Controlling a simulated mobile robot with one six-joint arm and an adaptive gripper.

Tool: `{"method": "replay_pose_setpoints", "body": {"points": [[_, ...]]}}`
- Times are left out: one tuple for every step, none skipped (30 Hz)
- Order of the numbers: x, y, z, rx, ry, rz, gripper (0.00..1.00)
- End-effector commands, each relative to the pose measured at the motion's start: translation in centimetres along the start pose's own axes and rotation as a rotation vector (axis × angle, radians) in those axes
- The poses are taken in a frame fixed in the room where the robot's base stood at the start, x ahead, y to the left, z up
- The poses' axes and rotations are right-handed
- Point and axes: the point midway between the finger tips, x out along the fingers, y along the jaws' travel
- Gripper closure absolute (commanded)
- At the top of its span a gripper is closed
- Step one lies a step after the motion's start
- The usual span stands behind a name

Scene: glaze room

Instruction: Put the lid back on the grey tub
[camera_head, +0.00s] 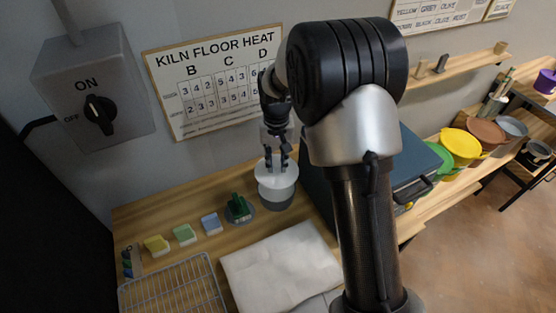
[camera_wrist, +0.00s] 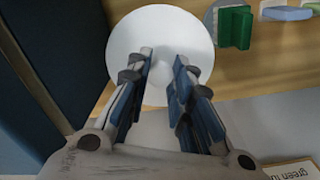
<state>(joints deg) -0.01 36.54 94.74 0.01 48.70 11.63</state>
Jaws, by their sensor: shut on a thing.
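The white round lid (camera_head: 266,172) is at the top of the grey tub (camera_head: 277,200) on the wooden bench, left of the dark blue box. My gripper (camera_head: 277,165) points down over the lid and is shut on it, with the fingers near its middle. In the wrist view the lid (camera_wrist: 152,28) is a pale disc beyond the fingers of my gripper (camera_wrist: 162,75). The lid looks roughly level over the tub. I cannot tell whether it rests fully on the rim.
A green block on a round base (camera_head: 239,208) stands close left of the tub, with blue (camera_head: 211,222), green (camera_head: 184,234) and yellow (camera_head: 157,244) blocks beyond. A white cloth (camera_head: 280,265) and wire rack (camera_head: 172,287) lie in front. The dark blue box (camera_head: 420,165) stands right.

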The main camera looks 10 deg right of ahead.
Motion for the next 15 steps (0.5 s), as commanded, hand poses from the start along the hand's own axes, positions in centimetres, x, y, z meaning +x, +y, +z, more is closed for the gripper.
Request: {"method": "replay_pose_setpoints", "body": {"points": [[0.3, 0.0, 0.0, 0.0, 0.0, 0.0, 0.99], [0.4, 0.0, 0.0, 0.0, 0.0, 0.0, 0.99], [0.6, 0.0, 0.0, 0.0, 0.0, 0.0, 0.99], [0.8, 0.0, 0.0, 0.0, 0.0, 0.0, 0.99], [1.0, 0.0, 0.0, 0.0, 0.0, 0.0, 0.99], [1.3, 0.0, 0.0, 0.0, 0.0, 0.0, 0.99], [1.6, 0.0, 0.0, 0.0, 0.0, 0.0, 0.99], [1.8, 0.0, 0.0, 0.0, 0.0, 0.0, 0.99], [2.2, 0.0, 0.0, 0.0, 0.0, 0.0, 0.99], [2.5, 0.0, 0.0, 0.0, -0.001, 0.0, 0.99], [2.8, 0.0, 0.0, 0.0, -0.001, 0.0, 0.99], [3.2, 0.0, 0.0, 0.0, -0.001, 0.0, 0.99], [3.5, 0.0, 0.0, 0.0, -0.001, 0.0, 0.99], [3.8, 0.0, 0.0, 0.0, -0.001, 0.0, 0.99], [4.2, 0.0, 0.0, 0.0, -0.001, 0.0, 0.99]]}}
